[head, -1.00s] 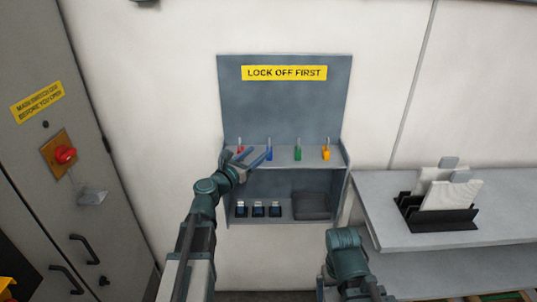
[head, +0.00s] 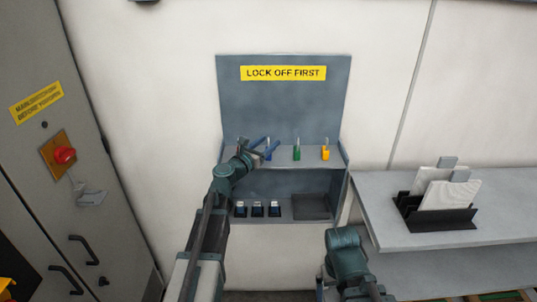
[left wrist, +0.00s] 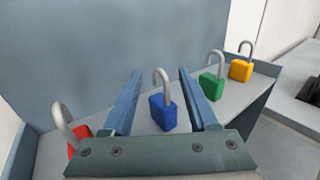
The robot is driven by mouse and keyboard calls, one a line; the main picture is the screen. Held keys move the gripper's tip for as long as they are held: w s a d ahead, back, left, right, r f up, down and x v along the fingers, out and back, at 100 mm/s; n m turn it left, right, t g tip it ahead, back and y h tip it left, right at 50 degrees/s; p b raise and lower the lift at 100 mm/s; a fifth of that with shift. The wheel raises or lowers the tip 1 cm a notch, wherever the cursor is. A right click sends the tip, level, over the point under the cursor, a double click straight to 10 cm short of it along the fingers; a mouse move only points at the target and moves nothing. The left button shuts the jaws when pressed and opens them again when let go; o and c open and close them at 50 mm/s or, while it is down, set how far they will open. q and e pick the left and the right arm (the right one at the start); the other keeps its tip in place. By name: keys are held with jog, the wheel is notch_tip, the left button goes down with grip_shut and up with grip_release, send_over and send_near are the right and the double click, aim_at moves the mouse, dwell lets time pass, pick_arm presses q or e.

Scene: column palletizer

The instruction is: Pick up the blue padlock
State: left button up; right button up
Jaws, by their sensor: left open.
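The blue padlock (left wrist: 163,112) stands upright on the upper shelf, its grey shackle up. In the left wrist view it sits between the two open fingers of my left gripper (left wrist: 160,95), with a gap on each side. In the head view my left gripper (head: 258,146) reaches the shelf from the lower left and partly hides the blue padlock (head: 268,153). My right arm shows at the bottom right of the head view, but its gripper is out of sight.
The red padlock (left wrist: 74,137) stands close to the left finger. The green padlock (left wrist: 212,84) and yellow padlock (left wrist: 241,68) stand to the right. A lower shelf holds several small dark items (head: 257,209). A bench (head: 400,238) with a black rack (head: 435,214) stands at right.

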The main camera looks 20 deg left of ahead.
pick_arm(q)
grip_shut()
dwell(1.4)
